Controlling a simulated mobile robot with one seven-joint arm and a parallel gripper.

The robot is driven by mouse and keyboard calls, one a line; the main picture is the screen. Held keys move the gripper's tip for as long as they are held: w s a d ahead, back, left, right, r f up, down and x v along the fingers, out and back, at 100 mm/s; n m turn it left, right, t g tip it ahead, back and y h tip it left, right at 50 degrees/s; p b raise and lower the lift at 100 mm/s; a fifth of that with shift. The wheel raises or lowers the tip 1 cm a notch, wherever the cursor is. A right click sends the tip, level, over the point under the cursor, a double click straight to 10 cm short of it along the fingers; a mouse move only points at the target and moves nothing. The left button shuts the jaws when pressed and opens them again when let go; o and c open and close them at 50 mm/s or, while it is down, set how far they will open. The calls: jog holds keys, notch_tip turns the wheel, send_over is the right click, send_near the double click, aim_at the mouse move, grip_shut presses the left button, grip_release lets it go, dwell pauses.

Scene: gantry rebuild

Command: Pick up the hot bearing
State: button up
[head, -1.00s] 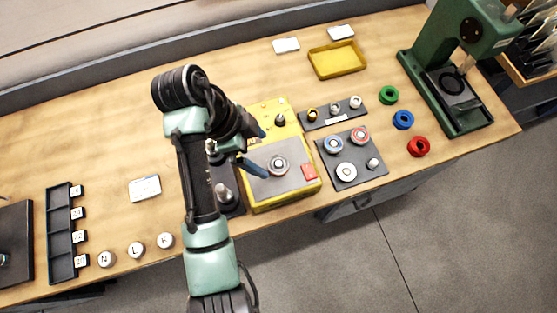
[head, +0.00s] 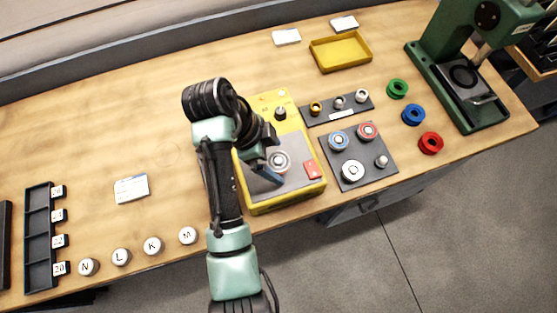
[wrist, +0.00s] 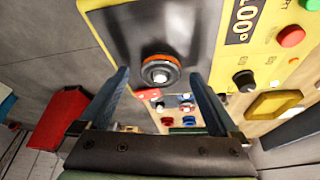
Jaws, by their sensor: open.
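The hot bearing (head: 279,161) is a ring on the dark plate of the yellow heater (head: 262,207). In the wrist view the bearing (wrist: 149,64) has an orange rim and a metal centre, and the heater display (wrist: 243,20) seems to read about 100°. My gripper (head: 262,171) is open, its blue fingers by the near left side of the bearing in the head view. In the wrist view my gripper (wrist: 160,73) has one finger to each side of the bearing in the picture. I cannot tell the height of the fingertips above it.
A dark tray (head: 336,178) with several rings and a small post is right of the heater. Behind it is a strip (head: 325,119) with small parts. Green, blue and red rings (head: 431,143) stand before the green press (head: 421,70).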

jog(key=c, duration=1.5)
jog(key=shift+c, duration=0.2)
grip_shut()
